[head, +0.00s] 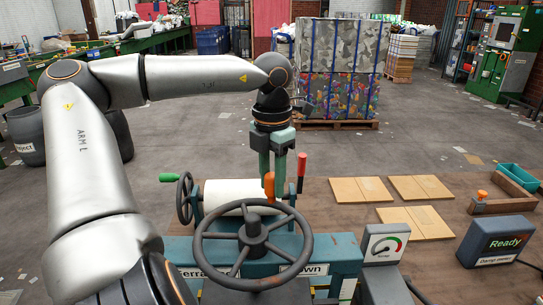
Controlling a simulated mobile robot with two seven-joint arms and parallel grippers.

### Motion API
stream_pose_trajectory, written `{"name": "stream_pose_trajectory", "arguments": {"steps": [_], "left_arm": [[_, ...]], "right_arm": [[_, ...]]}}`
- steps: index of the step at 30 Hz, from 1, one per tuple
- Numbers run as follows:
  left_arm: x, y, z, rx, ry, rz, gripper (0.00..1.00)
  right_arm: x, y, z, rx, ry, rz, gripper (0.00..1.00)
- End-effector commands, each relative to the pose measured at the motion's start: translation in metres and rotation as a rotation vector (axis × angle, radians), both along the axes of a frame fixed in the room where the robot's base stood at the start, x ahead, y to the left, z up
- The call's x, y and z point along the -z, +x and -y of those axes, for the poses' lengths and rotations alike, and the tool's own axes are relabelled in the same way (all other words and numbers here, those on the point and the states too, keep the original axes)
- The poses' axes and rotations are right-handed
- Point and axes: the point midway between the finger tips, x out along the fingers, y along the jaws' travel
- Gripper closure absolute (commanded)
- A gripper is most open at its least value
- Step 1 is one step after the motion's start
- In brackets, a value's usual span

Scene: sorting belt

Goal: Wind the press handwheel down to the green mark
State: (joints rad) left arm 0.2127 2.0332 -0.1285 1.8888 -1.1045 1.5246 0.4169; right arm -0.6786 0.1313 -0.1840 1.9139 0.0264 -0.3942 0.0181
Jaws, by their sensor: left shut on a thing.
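The large dark grey press handwheel (204,243) lies nearly flat at the front centre, on a teal press body (345,252). An orange knob (269,186) stands up at the far side of its rim. My left gripper (270,178) reaches down from above with its teal fingers shut on this knob. A white dial gauge (385,242) stands right of the wheel. Its arc has a green part and a red part; the needle is too small to read surely. My right gripper is not in view.
A white roller (232,192) lies behind the wheel, with a small green-knobbed handwheel (185,198) at its left. A red-topped lever (302,166) stands close right of my gripper. Flat tan boards (361,189) and a "Ready" box (497,240) lie on the brown table.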

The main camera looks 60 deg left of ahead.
Motion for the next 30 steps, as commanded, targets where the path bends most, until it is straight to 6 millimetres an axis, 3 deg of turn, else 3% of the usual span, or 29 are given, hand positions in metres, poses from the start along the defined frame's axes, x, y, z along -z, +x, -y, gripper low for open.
{"name": "stream_pose_trajectory", "arguments": {"steps": [19,20,27,30], "left_arm": [[-0.0008,0.0042,0.0065,0.056,-0.009,0.008,1.00],[-0.0008,0.0042,0.0065,0.056,-0.009,0.008,0.61],[-0.0005,0.0034,0.0055,0.053,-0.004,0.004,0.34],[-0.0003,0.0031,0.0051,0.052,-0.003,0.003,0.33]], "right_arm": [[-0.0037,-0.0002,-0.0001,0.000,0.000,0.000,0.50],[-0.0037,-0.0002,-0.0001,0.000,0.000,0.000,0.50],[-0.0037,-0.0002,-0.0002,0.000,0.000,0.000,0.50],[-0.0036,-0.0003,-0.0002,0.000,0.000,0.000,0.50]]}}
